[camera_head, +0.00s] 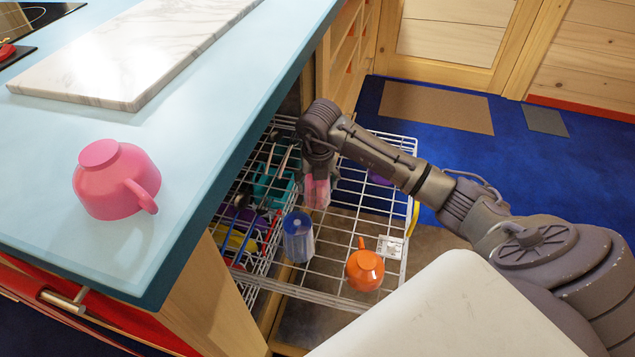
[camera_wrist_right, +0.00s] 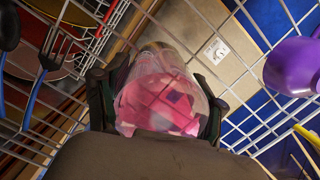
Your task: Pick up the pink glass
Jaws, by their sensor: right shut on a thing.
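The pink glass (camera_head: 317,191) is see-through and is in the wire dish rack at the centre of the head view. My right gripper (camera_head: 318,172) reaches down over the rack from the right and is shut on the glass. In the right wrist view the glass (camera_wrist_right: 160,103) fills the space between the two dark fingers of the gripper (camera_wrist_right: 155,100), one on each side. I cannot tell whether the glass touches the rack wires. My left gripper is not in view.
The pulled-out rack (camera_head: 345,300) also holds a blue glass (camera_head: 298,238), an orange cup (camera_head: 365,269), a purple item (camera_wrist_right: 292,66) and several plates and utensils at its left. A blue counter (camera_head: 60,180) with an upturned pink cup (camera_head: 115,180) and marble board (camera_head: 130,55) borders it.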

